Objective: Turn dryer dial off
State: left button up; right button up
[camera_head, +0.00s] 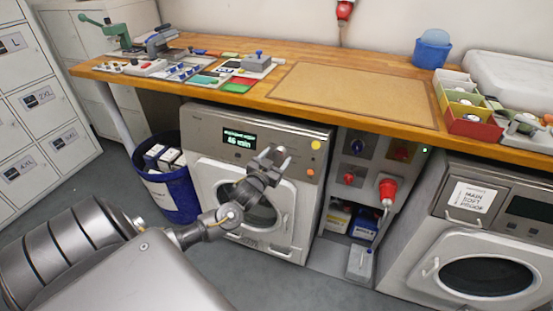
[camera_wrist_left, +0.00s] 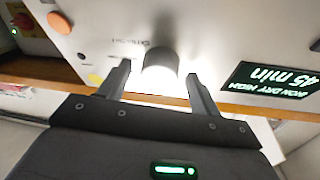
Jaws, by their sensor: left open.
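The dryer (camera_head: 208,172) stands under the wooden counter, with its round door on the front. Its green-lit display (camera_head: 238,139) reads 45 min, and it also shows upside down in the left wrist view (camera_wrist_left: 278,76). My left gripper (camera_head: 274,156) is in front of the control panel, right of the display. In the left wrist view the grey dial (camera_wrist_left: 160,62) shows between the tips of my open left gripper (camera_wrist_left: 158,80), with a gap on both sides. In the head view the gripper largely hides the dial. My right gripper is in neither view.
A yellow button (camera_head: 316,145) and an orange button (camera_head: 309,172) are right of my gripper. A socket panel with a red plug (camera_head: 387,190) stands right of the dryer. A blue bin (camera_head: 178,203) is at its left. The wooden counter (camera_head: 300,57) overhangs the panel.

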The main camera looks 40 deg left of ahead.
pick_arm(q)
jog(key=c, duration=1)
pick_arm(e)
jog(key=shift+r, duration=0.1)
